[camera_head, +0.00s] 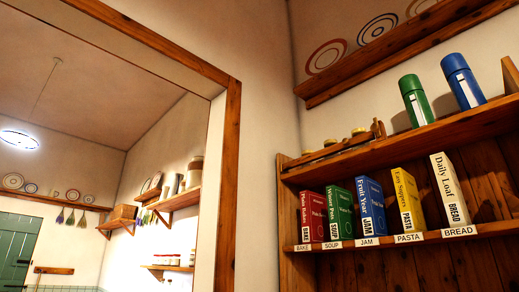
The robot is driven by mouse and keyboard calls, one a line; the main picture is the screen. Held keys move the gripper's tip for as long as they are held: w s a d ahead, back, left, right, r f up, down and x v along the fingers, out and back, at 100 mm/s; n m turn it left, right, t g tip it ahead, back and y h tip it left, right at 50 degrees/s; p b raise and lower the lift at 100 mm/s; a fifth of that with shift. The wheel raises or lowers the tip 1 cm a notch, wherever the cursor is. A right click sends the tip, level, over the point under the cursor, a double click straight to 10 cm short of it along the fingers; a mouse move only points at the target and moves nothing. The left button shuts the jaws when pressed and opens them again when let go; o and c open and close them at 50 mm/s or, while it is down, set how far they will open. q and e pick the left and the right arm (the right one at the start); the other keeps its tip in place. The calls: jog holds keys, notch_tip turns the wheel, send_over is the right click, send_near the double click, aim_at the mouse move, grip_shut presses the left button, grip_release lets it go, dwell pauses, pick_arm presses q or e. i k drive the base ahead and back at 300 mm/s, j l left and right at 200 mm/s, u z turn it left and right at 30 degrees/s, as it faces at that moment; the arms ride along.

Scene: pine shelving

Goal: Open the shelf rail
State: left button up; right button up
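The pine shelf unit (400,151) stands at the right. A low wooden rail (336,149) runs along the left part of its top board, with an upright end piece at its right. Several small jars with yellowish lids (330,143) show just above and behind it. I cannot tell how the rail is fixed or whether it is open. Neither of my grippers is in view.
Green (416,101) and blue (462,82) flasks stand on the top board, right of the rail. Several upright books, including a red one (312,216), stand on the labelled shelf below. A wooden door frame (230,180) is at left.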

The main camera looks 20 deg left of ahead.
aim_at(346, 144)
jog(key=k+j+u, duration=0.2)
jog(key=i+j+z, duration=0.25)
jog(key=i+j, duration=0.15)
jog(key=i+j+z, duration=0.3)
jog(key=i+j, duration=0.2)
jog(key=i, duration=0.1)
